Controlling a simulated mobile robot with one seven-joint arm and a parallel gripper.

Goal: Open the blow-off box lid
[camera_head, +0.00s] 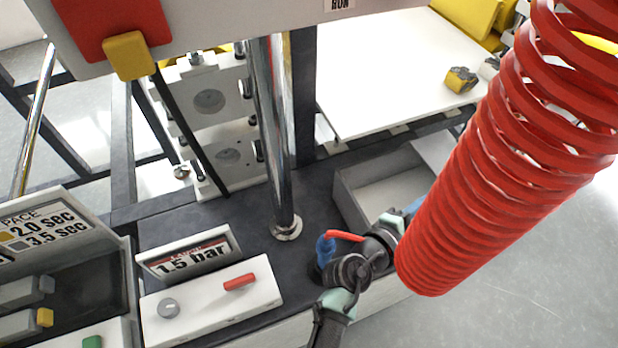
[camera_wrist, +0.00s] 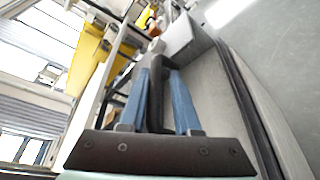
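The grey blow-off box (camera_head: 348,199) sits at the right edge of the dark machine base. Its pale interior shows from above, and a light panel (camera_head: 436,150), perhaps its lid, slants at its far right end. My gripper (camera_head: 413,207) is at the box's near right side; the red coil hides much of it. In the wrist view my gripper (camera_wrist: 164,72) has two blue fingers standing apart. A dark bar shows between or behind them; I cannot tell whether they touch it. A grey box-like surface (camera_wrist: 215,88) lies right of the fingers.
A large red coiled hose (camera_head: 500,150) hangs close over my arm and the box. A chrome post (camera_head: 277,140) stands left of the box. A pressure panel (camera_head: 210,310) with a red lever lies front left. A white table (camera_head: 400,65) is behind.

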